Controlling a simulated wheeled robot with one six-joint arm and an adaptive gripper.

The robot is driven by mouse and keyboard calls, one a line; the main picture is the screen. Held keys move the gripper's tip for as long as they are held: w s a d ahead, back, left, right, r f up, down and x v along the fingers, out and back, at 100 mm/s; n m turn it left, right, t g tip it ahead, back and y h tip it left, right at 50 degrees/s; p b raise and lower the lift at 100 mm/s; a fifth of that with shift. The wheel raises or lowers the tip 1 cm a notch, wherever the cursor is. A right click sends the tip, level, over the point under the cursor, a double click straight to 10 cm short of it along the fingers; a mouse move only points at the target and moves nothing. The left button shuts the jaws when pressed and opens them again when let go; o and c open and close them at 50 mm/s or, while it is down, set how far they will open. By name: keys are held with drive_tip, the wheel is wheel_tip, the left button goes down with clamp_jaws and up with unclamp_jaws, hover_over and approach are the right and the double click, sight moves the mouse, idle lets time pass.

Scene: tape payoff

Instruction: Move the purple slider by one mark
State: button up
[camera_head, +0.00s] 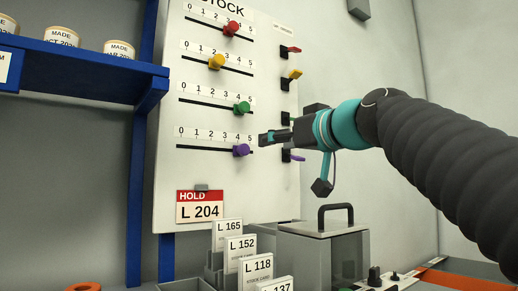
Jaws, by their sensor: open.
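The purple slider (240,150) is a knob on the lowest of the slotted tracks on the white STOCK board (170,170). It stands near mark 4 of the 0-to-5 scale printed above its track. My gripper (265,138) is just right of the purple slider, near the 5 end of the track, with open jaws pointing left and nothing visible between them. A gap shows between the jaws and the knob; depth to the board is hard to tell.
Green (242,107), yellow (216,61) and red (230,28) sliders sit on tracks above. Coloured levers, including a purple one (295,158), line the board's right side. Below are a HOLD tag (200,206), upright cards (240,250) and a handled box (322,232). A blue shelf (80,65) stands left.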

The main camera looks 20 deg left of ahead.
sight(245, 148)
drive_tip(key=p+x, duration=0.3)
drive_tip(key=x, duration=0.9)
drive_tip(key=shift+a, duration=0.15)
drive_tip(key=shift+s, duration=0.1)
clamp_jaws()
